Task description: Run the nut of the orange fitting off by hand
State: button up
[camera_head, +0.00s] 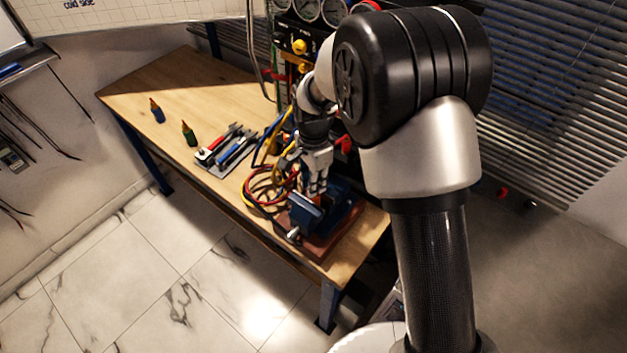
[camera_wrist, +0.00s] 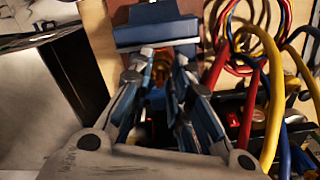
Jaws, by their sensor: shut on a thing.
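A blue vise (camera_head: 305,212) stands on a reddish-brown base near the front right end of the bench. Its blue jaw also shows at the top of the wrist view (camera_wrist: 157,33). The orange fitting (camera_wrist: 162,69) shows as a small orange-brown patch between my fingertips, close to the vise jaw. My gripper (camera_head: 318,188) points down at the vise, and its fingers are shut on the fitting's nut. The fingers hide most of the fitting, so the thread and the nut's exact position cannot be made out.
Red, yellow and blue hoses (camera_head: 268,185) loop beside the vise and lie close to my gripper in the wrist view. A tray of tools (camera_head: 226,152) and two small bottles (camera_head: 188,133) stand farther left. A gauge panel (camera_head: 300,45) rises behind. The bench's left part is mostly clear.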

grip_shut()
jog(key=shift+n, duration=0.4)
jog(key=n+p, duration=0.1)
jog(key=n, duration=0.2)
jog(key=shift+n, duration=0.3)
jog(key=n+p, duration=0.1)
jog(key=n, duration=1)
jog(key=shift+n+p, duration=0.35)
jog(key=shift+n, duration=0.05)
jog(key=n, duration=0.5)
